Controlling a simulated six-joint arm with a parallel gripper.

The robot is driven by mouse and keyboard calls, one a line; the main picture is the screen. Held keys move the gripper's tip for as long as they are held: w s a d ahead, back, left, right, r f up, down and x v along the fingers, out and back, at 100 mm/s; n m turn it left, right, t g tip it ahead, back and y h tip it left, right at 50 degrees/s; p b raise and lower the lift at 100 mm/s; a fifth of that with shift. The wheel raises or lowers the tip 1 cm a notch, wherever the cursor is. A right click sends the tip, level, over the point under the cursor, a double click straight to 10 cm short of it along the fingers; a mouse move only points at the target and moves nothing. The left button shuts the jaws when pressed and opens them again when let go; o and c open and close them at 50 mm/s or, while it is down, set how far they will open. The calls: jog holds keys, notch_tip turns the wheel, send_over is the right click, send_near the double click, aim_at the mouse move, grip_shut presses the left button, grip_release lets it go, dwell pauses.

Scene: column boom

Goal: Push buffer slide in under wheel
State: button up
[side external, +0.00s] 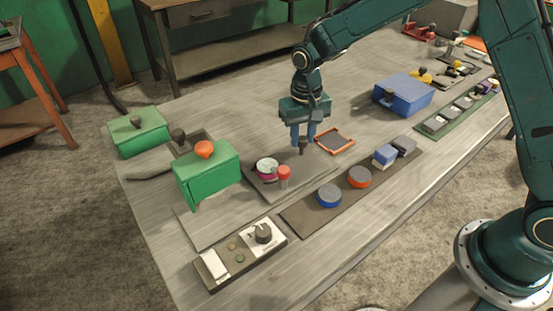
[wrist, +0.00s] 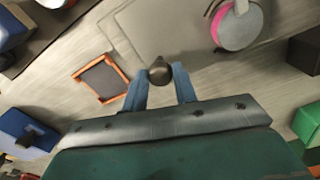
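My gripper (side external: 303,142) points down over the grey base plate (side external: 262,189), with its blue fingers apart. A dark round knob (wrist: 160,70) sits between or just past the fingertips in the wrist view. Contact is unclear. It also shows below the fingers in the side view (side external: 303,150). The knob appears to belong to the buffer slide, whose outline I cannot separate from the grey plates. The wheel (side external: 267,168), pale-faced with a magenta rim, stands left of the knob in the side view. In the wrist view the wheel (wrist: 238,28) is at upper right, apart from the knob.
A red-topped post (side external: 284,172) stands by the wheel. An orange-framed tray (side external: 336,141) lies right of my gripper. A green housing (side external: 208,174) stands left, a blue box (side external: 403,94) farther right. Blue and orange round pieces sit on a dark strip (side external: 304,219) in front.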

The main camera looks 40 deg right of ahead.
grip_shut()
jog(key=a, duration=0.9)
jog(key=shift+a, duration=0.35)
jog(key=shift+r, duration=0.1)
jog(key=o, duration=0.9)
grip_release()
jog(key=shift+o, duration=0.2)
notch_tip(320, 180, up, 14)
